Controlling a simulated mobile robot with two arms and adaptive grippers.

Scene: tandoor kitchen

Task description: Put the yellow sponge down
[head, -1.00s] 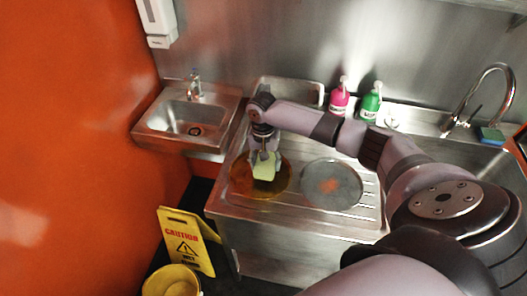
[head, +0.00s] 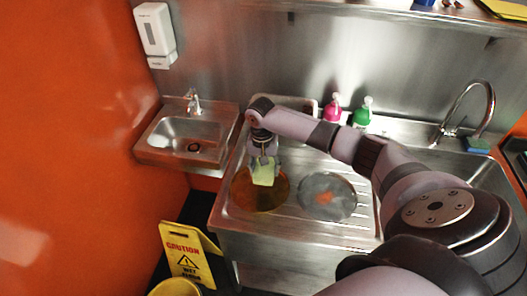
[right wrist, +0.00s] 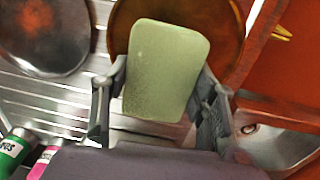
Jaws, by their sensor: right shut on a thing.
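The yellow sponge (head: 263,175) looks pale yellow-green and is a rounded block. My right gripper (head: 264,164) is shut on it, one finger on each side, and holds it over a brown round plate (head: 258,196) on the steel drainboard. In the right wrist view the sponge (right wrist: 165,72) sits between the fingers and covers part of the brown plate (right wrist: 122,22). I cannot tell how large the gap under the sponge is. My left gripper is not in view.
A grey plate with a reddish stain (head: 327,197) lies to the right on the drainboard (head: 290,222). Pink (head: 332,110) and green (head: 363,113) bottles stand behind. A small hand sink (head: 185,137) is at left. A yellow caution sign (head: 188,254) and yellow bucket (head: 176,287) are below.

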